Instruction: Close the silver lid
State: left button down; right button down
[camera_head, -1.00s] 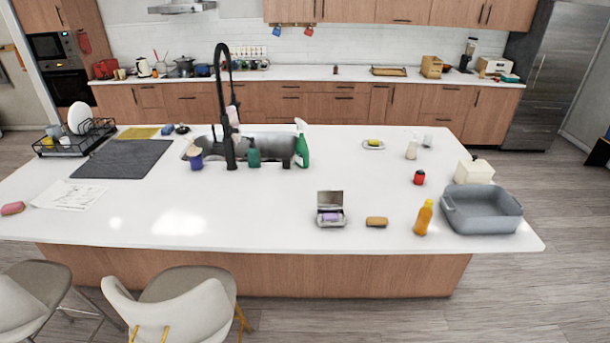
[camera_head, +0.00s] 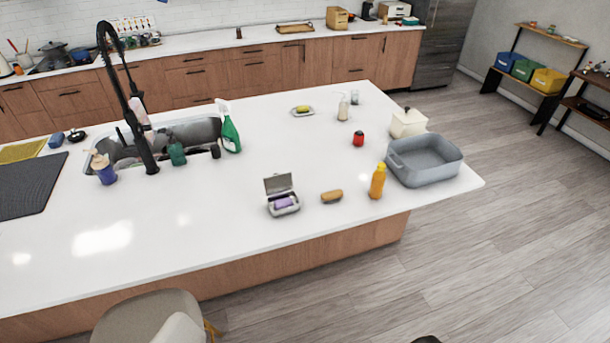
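A small silver box (camera_head: 284,206) sits on the white island near its front edge. Its silver lid (camera_head: 278,184) stands open, roughly upright at the back of the box. A purple item (camera_head: 284,201) lies inside the box. Neither of my grippers is in view.
A tan sponge (camera_head: 332,196) lies just right of the box, then an orange bottle (camera_head: 377,182) and a grey basin (camera_head: 425,160). The sink (camera_head: 190,132) with its black faucet (camera_head: 140,130) is to the left. The counter (camera_head: 200,235) left of the box is clear. A stool (camera_head: 150,315) stands in front.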

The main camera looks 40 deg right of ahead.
aim_at(273, 184)
jog(key=z, duration=0.95)
jog(key=i, duration=0.3)
